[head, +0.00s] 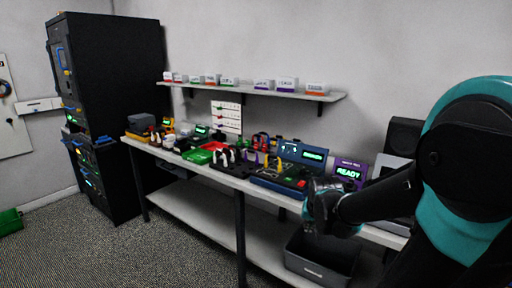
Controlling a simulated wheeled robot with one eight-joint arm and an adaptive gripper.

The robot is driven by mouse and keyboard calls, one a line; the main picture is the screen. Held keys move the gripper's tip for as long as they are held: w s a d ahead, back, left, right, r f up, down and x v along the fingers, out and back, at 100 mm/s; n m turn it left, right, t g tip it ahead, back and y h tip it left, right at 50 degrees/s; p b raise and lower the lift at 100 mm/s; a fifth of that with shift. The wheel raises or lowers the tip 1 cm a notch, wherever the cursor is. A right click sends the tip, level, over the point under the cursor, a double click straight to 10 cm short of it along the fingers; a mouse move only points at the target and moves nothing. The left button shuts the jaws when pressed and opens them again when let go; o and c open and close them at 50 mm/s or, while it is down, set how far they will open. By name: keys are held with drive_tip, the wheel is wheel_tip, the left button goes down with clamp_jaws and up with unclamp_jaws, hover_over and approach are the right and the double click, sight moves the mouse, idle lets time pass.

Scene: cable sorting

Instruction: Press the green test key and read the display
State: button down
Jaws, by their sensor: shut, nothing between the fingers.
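A blue tester (284,148) stands on the bench right of centre, with a small lit green display (313,155) whose text is too small to read. Its front panel carries a red patch (301,184) and a small green patch beside it; I cannot tell for certain which is the green test key. A purple unit (345,162) next to it has a screen (348,172) reading "READY" in green. My gripper (308,217) is shut and empty, pointing down in front of the bench edge, to the right of and nearer than the tester's panel. My forearm hides part of the bench at right.
The bench holds coloured trays (205,153), tools and small devices to the left. A shelf (250,91) with several labelled boxes hangs above. A dark bin (322,258) sits on the lower shelf below my gripper. A black rack (110,100) stands at left; open carpet lies in front.

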drive_tip(key=s+f+n+g, duration=0.1)
drive_tip(key=s+f, duration=0.5)
drive_tip(key=s, duration=0.6)
drive_tip(key=shift+s+d+f+n+g, duration=0.2)
drive_tip(key=shift+s+n+g, duration=0.15)
drive_tip(key=shift+n, duration=0.55)
